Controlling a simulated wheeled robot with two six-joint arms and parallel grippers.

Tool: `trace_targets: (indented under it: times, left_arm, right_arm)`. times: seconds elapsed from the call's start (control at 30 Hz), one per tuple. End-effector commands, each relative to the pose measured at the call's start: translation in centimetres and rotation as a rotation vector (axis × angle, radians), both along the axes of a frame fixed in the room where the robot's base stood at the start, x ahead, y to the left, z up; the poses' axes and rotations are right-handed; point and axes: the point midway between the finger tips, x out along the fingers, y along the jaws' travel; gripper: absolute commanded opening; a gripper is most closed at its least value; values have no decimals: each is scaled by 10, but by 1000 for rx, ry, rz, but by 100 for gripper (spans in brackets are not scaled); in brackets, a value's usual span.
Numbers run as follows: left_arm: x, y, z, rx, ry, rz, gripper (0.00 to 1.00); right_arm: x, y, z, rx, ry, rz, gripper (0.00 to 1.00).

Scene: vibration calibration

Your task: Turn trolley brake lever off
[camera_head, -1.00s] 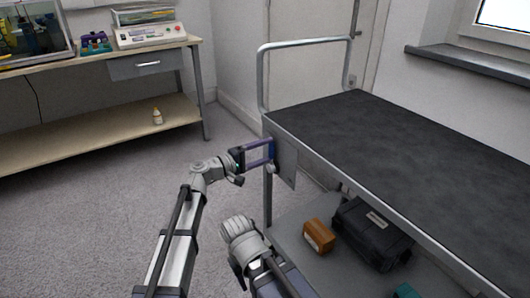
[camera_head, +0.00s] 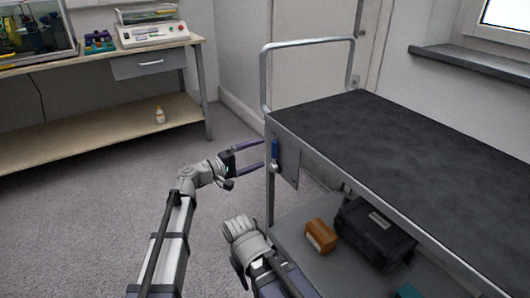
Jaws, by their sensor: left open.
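The trolley (camera_head: 400,145) has a dark top and a metal push handle, and it fills the right side of the head view. A small blue brake lever (camera_head: 275,150) stands upright on a grey plate (camera_head: 290,165) on the trolley's near left side, with a round pivot at its lower end. My left gripper (camera_head: 262,156) is open and empty. Its two fingers point right at the lever, with the tips just left of it and seemingly apart from it. My right arm (camera_head: 250,250) shows at the bottom middle, but its gripper fingers do not show.
The trolley's lower shelf (camera_head: 295,225) holds a brown box (camera_head: 321,236), a black case (camera_head: 374,232) and a teal item (camera_head: 408,291). A workbench (camera_head: 100,70) with equipment stands at the back left. Carpeted floor is clear between bench and trolley.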

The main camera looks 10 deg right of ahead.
Motion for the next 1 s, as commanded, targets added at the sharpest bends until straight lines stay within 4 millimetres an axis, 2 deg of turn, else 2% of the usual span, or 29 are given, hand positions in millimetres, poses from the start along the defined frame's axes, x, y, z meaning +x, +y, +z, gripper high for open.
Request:
trace_targets:
  times: [0.1, 0.3, 0.73, 0.87, 1.0]
  left_arm:
    - [-7, 18, 0, 0, 0, 2, 100]
    - [-12, 33, 0, 0, 1, 1, 100]
    - [-17, 37, -5, 25, -2, -4, 100]
    - [-42, 45, -37, 180, -12, -31, 100]
    - [-85, 74, -97, 485, -13, -83, 100]
  right_arm:
    - [0, 0, 0, 0, 0, 0, 50]
    - [0, 0, 0, 0, 0, 0, 50]
    - [0, 0, 0, 0, 0, 0, 50]
    - [0, 0, 0, 0, 0, 0, 50]
    - [0, 0, 0, 0, 0, 0, 50]
